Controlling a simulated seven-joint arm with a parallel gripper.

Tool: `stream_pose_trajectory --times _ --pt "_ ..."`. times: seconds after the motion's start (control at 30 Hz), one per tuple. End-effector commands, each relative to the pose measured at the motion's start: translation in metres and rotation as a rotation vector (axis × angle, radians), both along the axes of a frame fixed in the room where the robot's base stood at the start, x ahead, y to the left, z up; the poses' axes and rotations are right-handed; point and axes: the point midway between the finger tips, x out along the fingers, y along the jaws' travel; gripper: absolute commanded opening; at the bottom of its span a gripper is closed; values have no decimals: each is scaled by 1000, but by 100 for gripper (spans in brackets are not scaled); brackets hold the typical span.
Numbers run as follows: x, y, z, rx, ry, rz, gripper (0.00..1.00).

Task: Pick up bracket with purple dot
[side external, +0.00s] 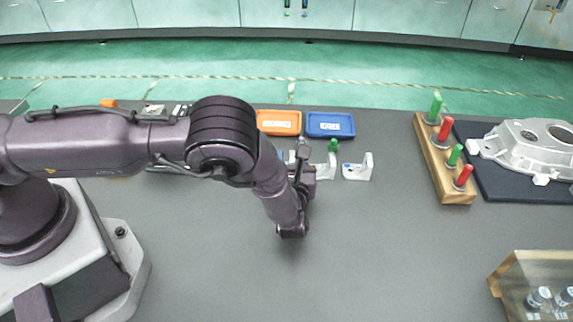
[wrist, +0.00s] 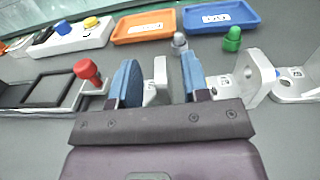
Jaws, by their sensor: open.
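My gripper (wrist: 158,64) is open, with its two blue-padded fingers apart in the wrist view. A pale metal bracket (wrist: 160,82) shows between the fingers, its lower part hidden by the gripper body. A second bracket (wrist: 252,72) stands just right of the right finger. A third bracket (wrist: 312,76), with a blue dot, is at the right edge; it also shows in the side external view (side external: 358,170). I cannot make out a purple dot on any bracket. In the side view my arm hides the fingers and part of the bracket row.
Behind the brackets are a grey peg (wrist: 179,42), a green peg (wrist: 232,40), an orange tray (wrist: 143,27) and a blue tray (wrist: 222,17). A red-knobbed fixture (wrist: 88,72) is left. A wooden peg rack (side external: 440,165) and large casting (side external: 530,145) stand right.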

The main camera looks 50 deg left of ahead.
Motion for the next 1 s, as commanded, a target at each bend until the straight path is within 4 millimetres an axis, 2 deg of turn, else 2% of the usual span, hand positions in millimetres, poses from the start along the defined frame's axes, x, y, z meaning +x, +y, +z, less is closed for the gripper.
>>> stream_pose_trajectory --times 0.17,0.43,0.6,0.63,1.0 --pt "14 15 0 0 0 0 43" --pt "15 17 0 0 0 -1 43" --pt "15 17 0 0 0 -1 4" --pt "15 16 0 0 0 -1 0" --pt "15 16 3 0 -1 -1 0"
